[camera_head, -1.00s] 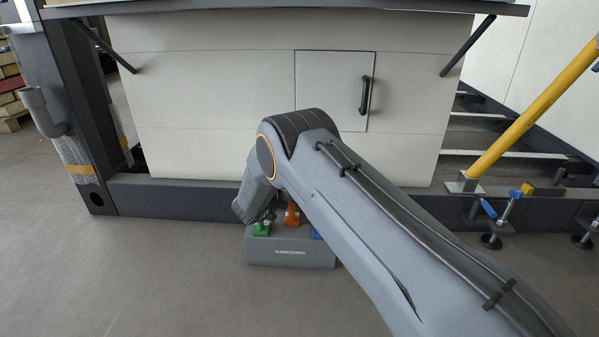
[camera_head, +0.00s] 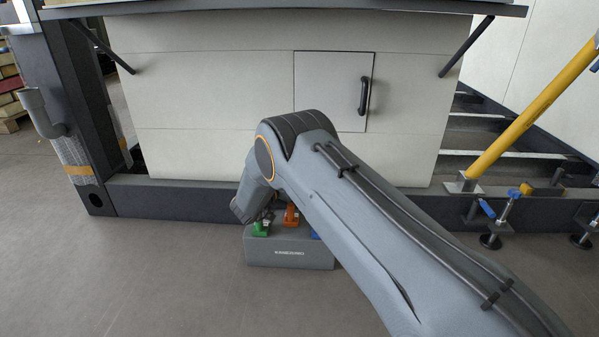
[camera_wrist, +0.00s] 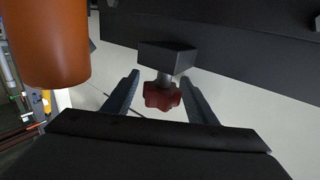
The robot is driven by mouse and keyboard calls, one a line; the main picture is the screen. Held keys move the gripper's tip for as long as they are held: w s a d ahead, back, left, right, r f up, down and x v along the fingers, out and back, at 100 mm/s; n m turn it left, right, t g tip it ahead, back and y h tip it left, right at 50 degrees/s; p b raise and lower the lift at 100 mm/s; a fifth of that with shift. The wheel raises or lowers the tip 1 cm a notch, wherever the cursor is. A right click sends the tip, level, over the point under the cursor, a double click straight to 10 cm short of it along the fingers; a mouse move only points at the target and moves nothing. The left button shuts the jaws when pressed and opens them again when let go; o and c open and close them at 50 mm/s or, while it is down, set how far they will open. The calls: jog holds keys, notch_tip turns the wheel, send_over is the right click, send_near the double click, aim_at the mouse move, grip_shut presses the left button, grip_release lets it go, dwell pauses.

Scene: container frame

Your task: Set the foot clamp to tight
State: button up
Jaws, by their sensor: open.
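A red lobed knob (camera_wrist: 162,97) shows in the wrist view on a short grey stem. The stem meets a dark block (camera_wrist: 166,56) on a dark beam; I take this to be the foot clamp. My gripper (camera_wrist: 159,79) is open, with one finger on each side of the knob and visible gaps between. I cannot tell the clamp's setting from any mark. In the head view my arm hides the knob and the gripper's fingertips.
An orange cylinder (camera_wrist: 48,42) hangs close at the upper left of the wrist view. In the head view a grey box (camera_head: 290,251) with green and orange items stands on the floor before the dark base beam (camera_head: 160,198). Floor at left is clear.

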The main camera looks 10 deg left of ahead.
notch_tip(320, 180, up, 10)
jog(key=p, duration=0.5)
